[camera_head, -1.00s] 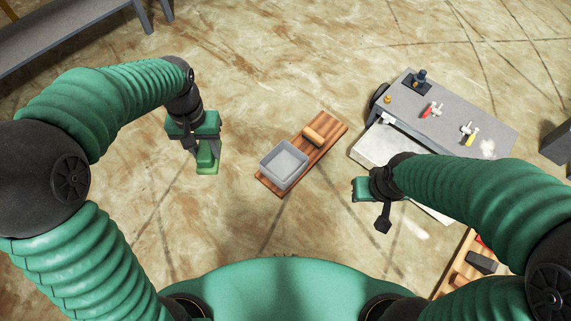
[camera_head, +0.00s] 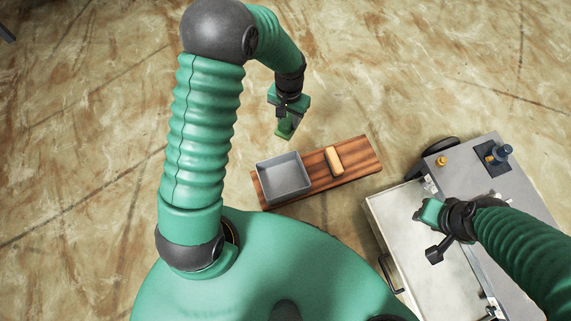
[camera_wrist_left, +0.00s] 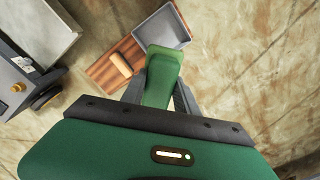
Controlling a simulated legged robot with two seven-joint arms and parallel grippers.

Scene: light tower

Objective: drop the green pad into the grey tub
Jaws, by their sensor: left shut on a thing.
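The green pad (camera_head: 284,131) is held in my left gripper (camera_head: 287,120), which is shut on it above the floor. In the left wrist view the pad (camera_wrist_left: 162,75) sticks out between the fingers, its far end overlapping the near edge of the tub in the picture. The grey tub (camera_head: 284,178) stands on the left end of a wooden board and looks empty; it also shows in the left wrist view (camera_wrist_left: 172,24). In the head view the pad is just beyond the tub's far edge, not over it. My right gripper (camera_head: 428,213) is at the right, above a pale tray; its jaw opening cannot be made out.
The striped wooden board (camera_head: 358,156) carries a tan block (camera_head: 334,161) to the right of the tub. A grey cart (camera_head: 480,185) with a pale tray (camera_head: 400,215) and small fittings stands at the right. The floor beyond the board is clear.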

